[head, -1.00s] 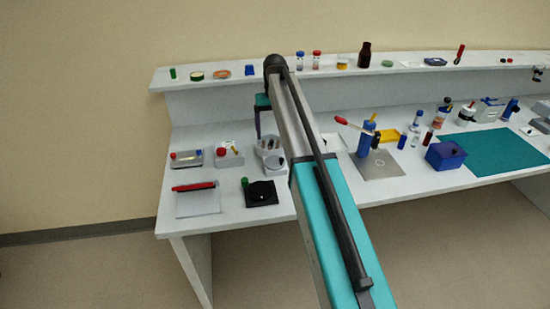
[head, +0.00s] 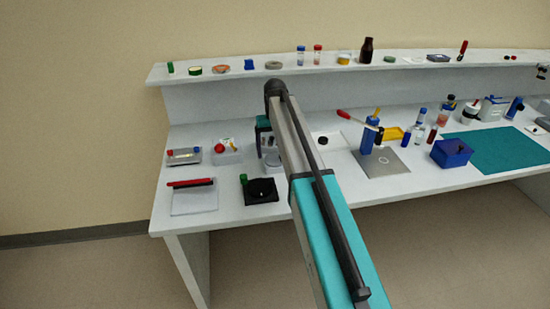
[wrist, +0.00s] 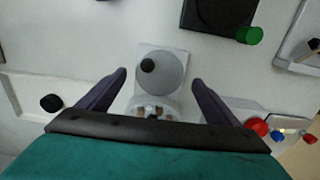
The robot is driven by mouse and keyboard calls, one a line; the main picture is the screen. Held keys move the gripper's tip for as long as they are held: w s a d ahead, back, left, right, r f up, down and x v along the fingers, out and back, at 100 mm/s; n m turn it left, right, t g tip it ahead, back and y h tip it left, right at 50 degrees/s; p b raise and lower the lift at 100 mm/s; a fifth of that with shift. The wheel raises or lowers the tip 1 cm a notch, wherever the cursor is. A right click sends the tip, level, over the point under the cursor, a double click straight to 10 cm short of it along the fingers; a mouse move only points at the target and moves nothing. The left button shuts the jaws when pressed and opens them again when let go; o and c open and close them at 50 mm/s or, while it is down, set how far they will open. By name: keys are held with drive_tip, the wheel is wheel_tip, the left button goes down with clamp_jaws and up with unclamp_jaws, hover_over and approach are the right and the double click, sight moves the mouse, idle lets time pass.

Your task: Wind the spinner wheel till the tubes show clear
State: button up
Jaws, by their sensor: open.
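The spinner is a small pale stand with a round grey wheel (wrist: 172,72) that has a dark knob (wrist: 148,66) on its face. Tube-like parts (wrist: 150,110) sit in the stand just below the wheel in the wrist view; they are too small to tell clear from cloudy. My gripper (wrist: 160,80) is open and empty, its two dark purple fingers on either side of the wheel and apart from it in the picture. In the head view the spinner (head: 272,160) is partly hidden by my gripper (head: 263,143) and arm.
A black plate with a green knob (head: 245,181) stands in front of the spinner. A box with a red knob (head: 228,151) is to its left. A white tray with a black cap (head: 330,141) is to its right. A shelf (head: 220,78) with small items runs behind.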

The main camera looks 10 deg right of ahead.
drive_tip(key=shift+f+b, duration=0.4)
drive_tip(key=shift+f, duration=0.6)
drive_tip(key=c, duration=1.1)
drive_tip(key=shift+o, duration=0.2)
drive_tip(key=shift+m, duration=0.4)
drive_tip(key=m, duration=0.8)
drive_tip(key=shift+p, duration=0.4)
drive_tip(key=shift+m, duration=0.3)
